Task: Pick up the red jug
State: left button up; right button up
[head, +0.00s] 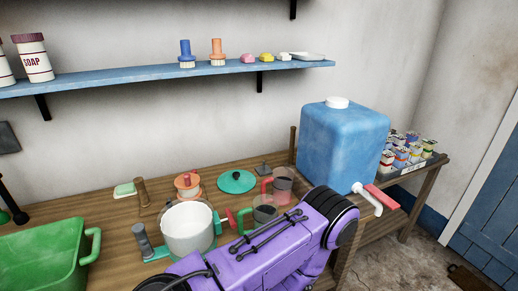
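The red jug (283,186) is a small see-through vessel with a reddish tint and a red handle on its left side. It stands upright on the wooden counter (109,216), left of the blue tank. A similar see-through jug with a green handle (265,211) stands just in front of it, and its lower part is partly hidden by my purple arm. The arm crosses the front of the counter, close to both jugs. I see neither gripper's fingertips, and nothing is seen holding the red jug.
A large blue tank (342,145) with a red-levered tap (381,196) stands right of the jugs. A white pot (189,228), teal lid (236,181) and orange-topped container (187,185) stand nearby. A green basin (45,252) is at left; a blue shelf (130,77) hangs above.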

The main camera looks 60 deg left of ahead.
aim_at(283, 180)
jog(key=u, duration=1.5)
